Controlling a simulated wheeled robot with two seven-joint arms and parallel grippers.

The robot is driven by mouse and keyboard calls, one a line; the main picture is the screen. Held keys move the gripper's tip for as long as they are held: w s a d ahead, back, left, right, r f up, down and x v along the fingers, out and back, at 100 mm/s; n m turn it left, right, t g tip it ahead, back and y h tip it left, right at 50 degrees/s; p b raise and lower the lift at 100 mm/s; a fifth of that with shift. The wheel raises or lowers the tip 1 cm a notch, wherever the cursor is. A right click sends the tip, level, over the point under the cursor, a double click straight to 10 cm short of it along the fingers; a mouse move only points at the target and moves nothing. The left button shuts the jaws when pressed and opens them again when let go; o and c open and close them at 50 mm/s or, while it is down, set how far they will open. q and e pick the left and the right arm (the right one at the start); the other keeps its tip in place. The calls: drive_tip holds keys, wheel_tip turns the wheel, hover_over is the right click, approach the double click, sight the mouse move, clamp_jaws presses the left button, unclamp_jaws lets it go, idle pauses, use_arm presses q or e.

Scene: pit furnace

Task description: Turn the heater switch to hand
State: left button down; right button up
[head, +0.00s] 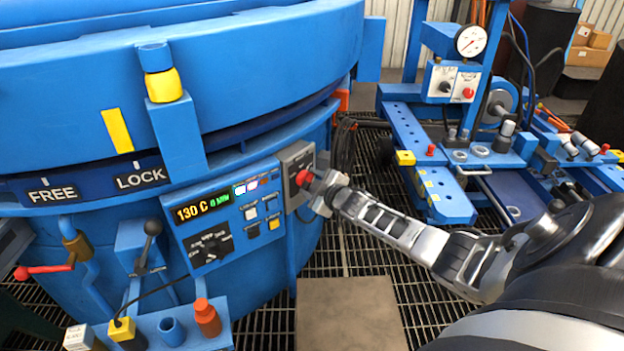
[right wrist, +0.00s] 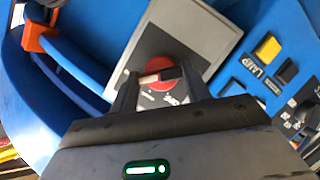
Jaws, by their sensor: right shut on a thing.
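The heater switch is a red round knob with a dark bar handle. In the head view the red knob (head: 304,178) sits on a grey box (head: 296,157) at the right end of the furnace's control panel. In the right wrist view the knob (right wrist: 153,66) shows between the two fingers, with a pale tip on its bar. My right gripper (head: 316,184) reaches it from the right and is shut on the bar; it also shows in the right wrist view (right wrist: 158,86). The lettering round the knob is too small to read surely. My left gripper is out of view.
The blue control panel (head: 230,215) with a green and yellow display, buttons and a black dial lies left of the switch. A lever (head: 150,235) and a bottle shelf (head: 175,330) stand further left. A blue bench with a gauge (head: 470,41) is at right. Floor grating lies below.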

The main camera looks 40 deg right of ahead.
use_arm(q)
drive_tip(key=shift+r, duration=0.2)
use_arm(e)
drive_tip(key=shift+m, duration=0.4)
drive_tip(key=shift+c, duration=0.2)
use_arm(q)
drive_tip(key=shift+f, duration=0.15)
use_arm(e)
drive_tip(key=o, duration=1)
drive_tip(key=shift+s+r+p, duration=0.15)
drive_tip(key=shift+s+p, duration=0.15)
drive_tip(key=shift+p, duration=0.1)
use_arm(q)
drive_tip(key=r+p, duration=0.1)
drive_tip(key=p, duration=0.1)
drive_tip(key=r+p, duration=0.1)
drive_tip(key=p, duration=0.2)
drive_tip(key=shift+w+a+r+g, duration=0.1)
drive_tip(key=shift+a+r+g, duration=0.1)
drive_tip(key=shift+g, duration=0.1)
use_arm(e)
drive_tip(key=v, duration=1.5)
drive_tip(key=shift+r, duration=0.2)
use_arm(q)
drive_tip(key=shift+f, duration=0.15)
use_arm(e)
drive_tip(key=shift+s, duration=0.15)
